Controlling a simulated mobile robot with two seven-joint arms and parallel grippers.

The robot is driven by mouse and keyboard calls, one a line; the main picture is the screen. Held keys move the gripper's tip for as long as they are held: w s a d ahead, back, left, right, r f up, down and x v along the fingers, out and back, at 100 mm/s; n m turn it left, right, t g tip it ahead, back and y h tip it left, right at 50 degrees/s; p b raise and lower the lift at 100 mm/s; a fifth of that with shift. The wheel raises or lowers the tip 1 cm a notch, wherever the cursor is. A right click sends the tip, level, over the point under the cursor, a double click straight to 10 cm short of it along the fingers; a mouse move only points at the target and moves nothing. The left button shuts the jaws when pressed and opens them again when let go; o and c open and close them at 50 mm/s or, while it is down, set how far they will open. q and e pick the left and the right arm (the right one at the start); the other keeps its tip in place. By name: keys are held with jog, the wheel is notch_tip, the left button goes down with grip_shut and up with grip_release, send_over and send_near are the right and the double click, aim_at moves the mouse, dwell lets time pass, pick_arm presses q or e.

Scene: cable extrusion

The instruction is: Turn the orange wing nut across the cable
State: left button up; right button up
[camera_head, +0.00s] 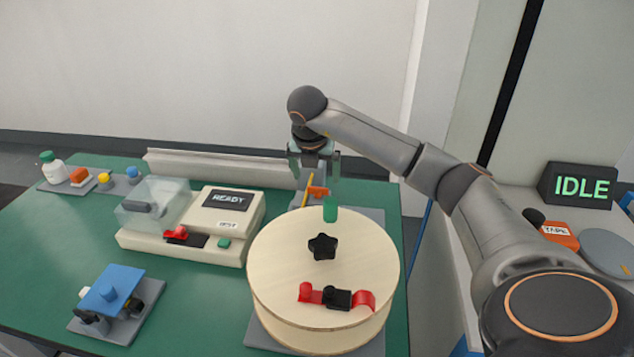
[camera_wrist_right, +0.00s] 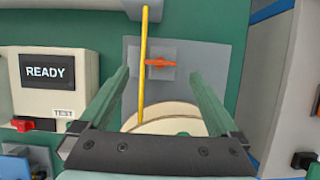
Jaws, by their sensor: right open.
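The orange wing nut (camera_head: 317,192) sits on a grey block behind the wooden drum. In the right wrist view the wing nut (camera_wrist_right: 159,63) lies crosswise, its left end close to the yellow cable (camera_wrist_right: 143,75). The cable also shows as a short slanted piece in the head view (camera_head: 306,188). My right gripper (camera_head: 314,178) is open and points down above the wing nut. In the right wrist view its fingers (camera_wrist_right: 160,85) stand wide apart, one on each side of the nut, with nothing between them touching. My left gripper is not in view.
The wooden drum (camera_head: 280,232) with a black star knob (camera_head: 323,246) and red clamp (camera_head: 364,300) stands just in front. Left are a tester (camera_head: 200,240) reading READY and a blue-topped fixture (camera_head: 112,285). A grey rail (camera_head: 220,167) runs along the back.

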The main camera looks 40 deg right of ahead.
jog(key=v, duration=0.7)
dwell(0.3)
